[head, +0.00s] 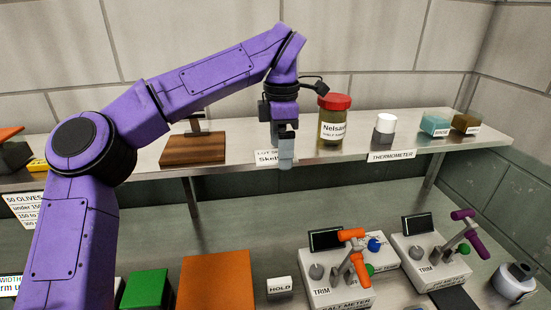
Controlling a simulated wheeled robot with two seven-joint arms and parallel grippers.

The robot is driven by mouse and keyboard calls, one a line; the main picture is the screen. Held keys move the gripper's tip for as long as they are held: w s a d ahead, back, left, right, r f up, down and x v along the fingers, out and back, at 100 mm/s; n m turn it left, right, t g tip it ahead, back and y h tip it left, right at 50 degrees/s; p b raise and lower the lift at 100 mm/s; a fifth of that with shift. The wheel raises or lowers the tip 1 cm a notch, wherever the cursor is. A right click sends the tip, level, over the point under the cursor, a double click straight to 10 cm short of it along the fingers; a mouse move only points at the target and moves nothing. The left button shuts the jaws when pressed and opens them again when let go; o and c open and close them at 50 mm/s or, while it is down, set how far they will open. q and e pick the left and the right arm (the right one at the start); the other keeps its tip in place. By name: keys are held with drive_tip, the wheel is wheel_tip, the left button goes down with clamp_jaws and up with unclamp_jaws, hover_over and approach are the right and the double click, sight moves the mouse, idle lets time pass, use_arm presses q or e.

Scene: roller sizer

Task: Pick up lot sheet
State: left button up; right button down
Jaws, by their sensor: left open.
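A white paper (267,157) with black print, partly readable as "LOT" and "Skel", is at the front edge of the shelf. It looks like the lot sheet; its right part is hidden behind my left gripper. My left gripper (286,160) points down in front of the shelf edge, at the right side of the paper. Its jaws are open, though the gap between the fingers is hard to see from here. I cannot tell whether a finger touches the paper. My right gripper is out of view.
The shelf (235,148) also carries a wooden block stand (193,148), a red-lidded jar (333,118) close right of my gripper, a white-capped container (384,129) and small boxes (434,124). Below are lever devices (335,280), an orange block (215,281) and a green block (146,291).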

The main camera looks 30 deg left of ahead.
use_arm(q)
drive_tip(key=shift+w+a+f, duration=0.1)
drive_tip(key=shift+w+f, duration=0.25)
drive_tip(key=shift+w, duration=0.2)
drive_tip(key=shift+s+r, duration=0.3)
drive_tip(key=shift+s, duration=0.3)
drive_tip(key=shift+w+f, duration=0.25)
drive_tip(key=shift+w, duration=0.1)
drive_tip(key=c, duration=0.9)
drive_tip(key=shift+c, duration=1.2)
drive_tip(key=shift+s, duration=0.25)
